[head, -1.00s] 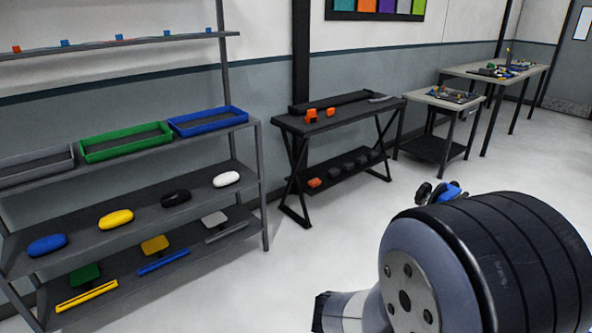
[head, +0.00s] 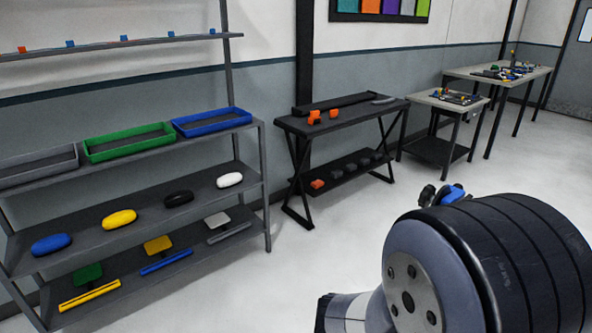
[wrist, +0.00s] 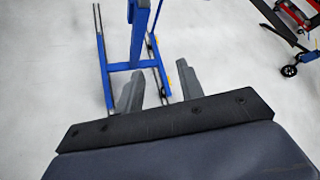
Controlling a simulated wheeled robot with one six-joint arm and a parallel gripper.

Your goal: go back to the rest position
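My gripper (wrist: 159,88) shows in the wrist view with its two grey fingers apart. Nothing is between the fingertips except the view of the floor and a blue frame behind. In the head view my arm fills the lower right corner, and the gripper itself does not show there.
In the wrist view a blue metal frame (wrist: 122,66) stands on the pale floor beyond the fingers, and a red wheeled cart (wrist: 283,20) is at upper right. In the head view a grey shelf rack (head: 65,228) is at left and a black table (head: 345,118) in the middle. Open floor (head: 310,265) lies before them.

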